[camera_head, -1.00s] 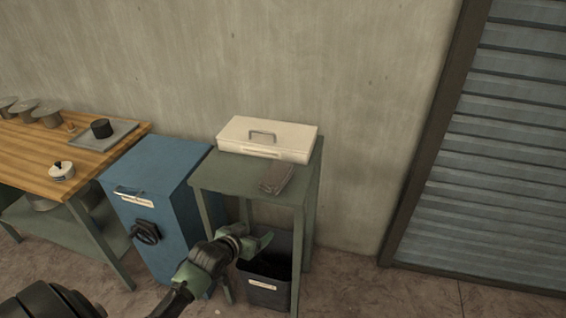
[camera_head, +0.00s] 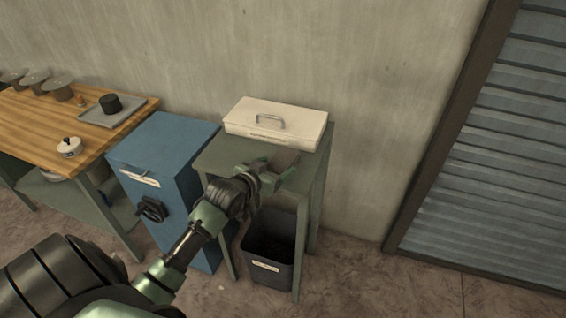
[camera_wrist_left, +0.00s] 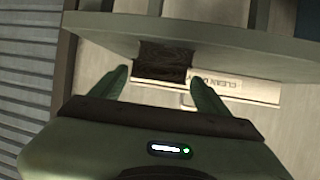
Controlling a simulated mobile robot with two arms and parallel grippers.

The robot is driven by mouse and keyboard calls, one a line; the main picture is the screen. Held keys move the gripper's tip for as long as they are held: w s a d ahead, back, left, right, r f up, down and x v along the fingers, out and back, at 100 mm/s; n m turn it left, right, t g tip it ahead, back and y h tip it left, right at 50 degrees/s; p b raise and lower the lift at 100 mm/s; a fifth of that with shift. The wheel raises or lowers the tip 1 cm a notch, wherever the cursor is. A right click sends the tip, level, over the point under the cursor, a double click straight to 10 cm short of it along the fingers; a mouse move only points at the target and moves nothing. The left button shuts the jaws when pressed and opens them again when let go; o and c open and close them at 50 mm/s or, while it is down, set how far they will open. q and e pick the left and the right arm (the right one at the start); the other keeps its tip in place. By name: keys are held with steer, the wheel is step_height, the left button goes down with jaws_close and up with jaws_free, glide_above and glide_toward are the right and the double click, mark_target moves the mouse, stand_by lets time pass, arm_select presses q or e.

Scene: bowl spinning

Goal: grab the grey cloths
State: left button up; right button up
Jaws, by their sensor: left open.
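A dark grey-brown folded cloth (camera_head: 287,157) lies on the small green table (camera_head: 222,158), in front of the white box. In the head view my left gripper (camera_head: 277,172) covers much of it. In the left wrist view the cloth (camera_wrist_left: 163,58) shows ahead, between the two spread green fingers of the left gripper (camera_wrist_left: 163,90). The left gripper is open and empty, close in front of the cloth. I cannot tell whether the fingers touch it. My right gripper is not in view.
The white lidded box (camera_head: 276,122) stands behind the cloth. A dark bin (camera_head: 268,250) sits under the green table. A blue cabinet (camera_head: 165,150) is close on the left, then a wooden bench (camera_head: 40,125). The floor right of the table is clear.

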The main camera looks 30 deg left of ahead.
mark_target(283, 163)
arm_select(q)
steer(key=p+x, duration=0.1)
steer(key=x, duration=0.3)
steer(key=shift+d, duration=0.1)
steer(key=shift+w+f, duration=0.25)
steer(key=shift+w, duration=0.05)
steer(key=shift+f, duration=0.1)
steer(key=shift+w, duration=0.1)
steer(key=c, duration=1.5)
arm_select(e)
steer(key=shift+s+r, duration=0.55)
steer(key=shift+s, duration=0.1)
